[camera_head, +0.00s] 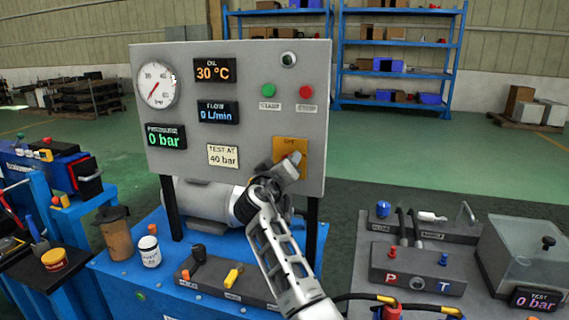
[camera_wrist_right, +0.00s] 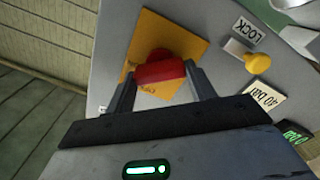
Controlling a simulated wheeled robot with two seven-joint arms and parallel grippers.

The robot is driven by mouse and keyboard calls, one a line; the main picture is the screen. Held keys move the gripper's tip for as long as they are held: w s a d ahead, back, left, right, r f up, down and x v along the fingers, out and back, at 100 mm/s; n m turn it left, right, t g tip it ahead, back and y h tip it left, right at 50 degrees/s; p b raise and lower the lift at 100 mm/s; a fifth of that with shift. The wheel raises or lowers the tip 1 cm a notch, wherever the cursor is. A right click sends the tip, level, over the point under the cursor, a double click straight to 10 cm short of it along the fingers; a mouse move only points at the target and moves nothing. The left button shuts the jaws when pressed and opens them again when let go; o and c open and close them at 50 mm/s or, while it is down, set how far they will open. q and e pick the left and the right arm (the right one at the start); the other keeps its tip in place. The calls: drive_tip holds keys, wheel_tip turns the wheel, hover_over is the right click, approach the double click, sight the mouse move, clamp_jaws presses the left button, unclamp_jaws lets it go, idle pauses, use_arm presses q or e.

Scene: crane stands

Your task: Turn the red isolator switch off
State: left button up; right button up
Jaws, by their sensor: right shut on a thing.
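The red isolator switch (camera_wrist_right: 160,71) is a red handle on a yellow plate (camera_wrist_right: 190,40) on the grey panel. In the wrist view my right gripper (camera_wrist_right: 161,80) has one finger on each side of the handle and is shut on it. In the head view the yellow plate (camera_head: 303,149) is at the panel's lower right, and my right gripper (camera_head: 288,163) covers most of the switch. The plate's lettering is too small or turned to read surely. My left gripper is not in view.
The grey panel (camera_head: 245,135) carries a gauge (camera_head: 157,84), displays reading 0 bar, 30 °C and 0 L/min, a green button (camera_head: 268,90) and a red button (camera_head: 306,92). A blue bench (camera_head: 120,275) stands below.

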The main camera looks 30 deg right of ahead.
use_arm(q)
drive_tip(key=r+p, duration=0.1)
drive_tip(key=p, duration=0.1)
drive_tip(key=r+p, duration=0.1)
drive_tip(key=p, duration=0.2)
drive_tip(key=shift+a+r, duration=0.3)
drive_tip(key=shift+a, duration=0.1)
use_arm(e)
drive_tip(key=n, duration=1)
drive_tip(key=shift+w+a+f, duration=0.1)
drive_tip(key=shift+f, duration=0.05)
drive_tip(key=shift+n, duration=0.3)
drive_tip(key=o, duration=1)
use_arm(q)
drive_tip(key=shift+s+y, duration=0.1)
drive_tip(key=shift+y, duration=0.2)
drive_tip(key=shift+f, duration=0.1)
use_arm(e)
drive_tip(key=shift+a, duration=0.15)
